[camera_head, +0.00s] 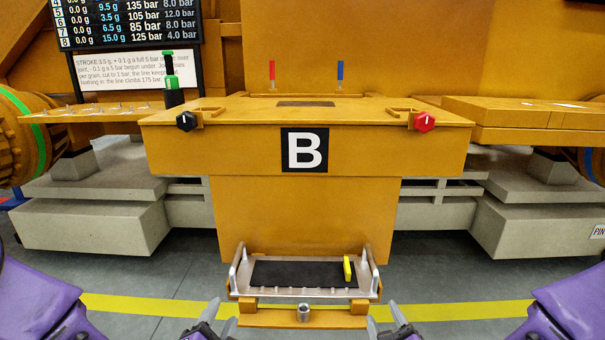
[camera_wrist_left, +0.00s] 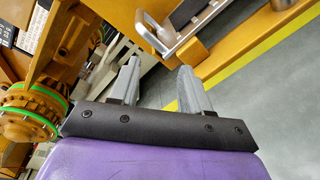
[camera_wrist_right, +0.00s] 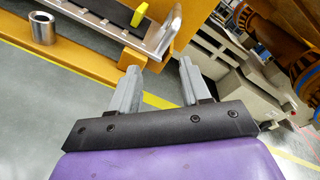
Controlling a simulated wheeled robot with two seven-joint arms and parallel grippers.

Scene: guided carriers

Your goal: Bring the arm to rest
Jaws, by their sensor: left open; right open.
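My left gripper (camera_head: 219,319) is at the bottom of the head view, left of the low tray. Its two grey fingers stand apart with nothing between them, as the left wrist view (camera_wrist_left: 155,88) shows. My right gripper (camera_head: 387,322) is at the bottom, right of the tray's middle. Its fingers are also apart and empty in the right wrist view (camera_wrist_right: 157,88). Both grippers are clear of the tray and the carrier. My purple arm links show at both lower corners of the head view.
A metal tray (camera_head: 240,284) with a dark mat and a yellow piece (camera_head: 347,268) sits low ahead. A metal cylinder (camera_head: 303,312) stands before it. The orange carrier marked B (camera_head: 230,150) has a black knob (camera_head: 186,121) and a red knob (camera_head: 424,121). Grey floor lies on both sides.

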